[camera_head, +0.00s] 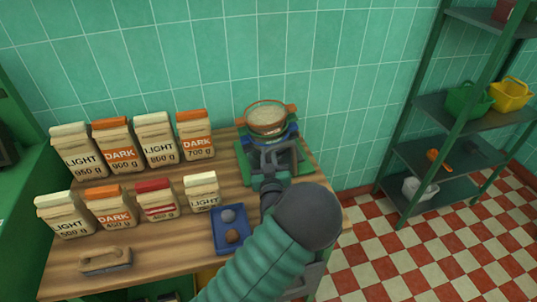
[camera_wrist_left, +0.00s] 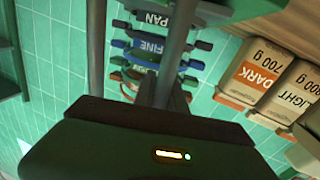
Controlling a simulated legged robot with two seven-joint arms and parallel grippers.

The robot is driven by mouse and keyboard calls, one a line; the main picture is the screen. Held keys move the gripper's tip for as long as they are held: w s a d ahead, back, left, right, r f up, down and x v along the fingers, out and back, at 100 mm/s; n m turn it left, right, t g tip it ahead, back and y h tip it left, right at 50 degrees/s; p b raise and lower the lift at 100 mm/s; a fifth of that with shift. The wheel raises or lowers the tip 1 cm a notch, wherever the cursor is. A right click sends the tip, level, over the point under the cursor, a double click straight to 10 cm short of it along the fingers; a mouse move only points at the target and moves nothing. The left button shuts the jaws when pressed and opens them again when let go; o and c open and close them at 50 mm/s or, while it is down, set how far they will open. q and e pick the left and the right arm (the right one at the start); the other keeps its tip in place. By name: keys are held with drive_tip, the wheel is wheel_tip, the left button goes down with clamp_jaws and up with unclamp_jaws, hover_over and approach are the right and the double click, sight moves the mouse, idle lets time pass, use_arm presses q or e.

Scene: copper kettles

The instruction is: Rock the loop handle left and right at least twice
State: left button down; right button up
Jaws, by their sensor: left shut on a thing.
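A sieve stack stands at the back right of the wooden table, its top sieve (camera_head: 267,119) orange-rimmed and holding pale grains. In the left wrist view, the stack's coloured tiers show, including a blue FINE tier (camera_wrist_left: 150,47) and a dark PAN tier (camera_wrist_left: 157,19). My left gripper (camera_head: 275,157) is at the front of the stack, shut on what appears to be the grey loop handle (camera_head: 289,153). The exact grip is partly hidden by the gripper, and I cannot tell how far the handle leans. My right gripper is not in view.
Two rows of LIGHT and DARK bags, one at this DARK bag (camera_head: 195,135), stand left of the stack. A blue tray (camera_head: 229,247) with two small lumps and a brush (camera_head: 105,261) lie in front. A shelf rack (camera_head: 450,140) stands right, beyond open checkered floor.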

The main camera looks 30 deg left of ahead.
use_arm(q)
drive_tip(key=shift+w+r, duration=0.1)
drive_tip(key=shift+r, duration=0.15)
drive_tip(key=w+m+p, duration=0.1)
drive_tip(key=d+r+m+p, duration=0.1)
drive_tip(key=p, duration=0.1)
drive_tip(key=shift+w+d+r, duration=0.15)
drive_tip(key=shift+w+d, duration=0.05)
drive_tip(key=shift+w, duration=0.2)
drive_tip(key=shift+w+d+m+g, duration=0.2)
drive_tip(key=shift+m+g, duration=0.1)
drive_tip(key=shift+m, duration=0.2)
drive_tip(key=shift+f, duration=0.25)
drive_tip(key=c, duration=1.8)
unclamp_jaws()
drive_tip(key=o, duration=0.4)
drive_tip(key=shift+w+f, duration=0.1)
drive_tip(key=shift+f, duration=0.05)
drive_tip(key=shift+o, duration=0.2)
drive_tip(key=shift+a, duration=0.1)
drive_tip(key=shift+f, duration=0.1)
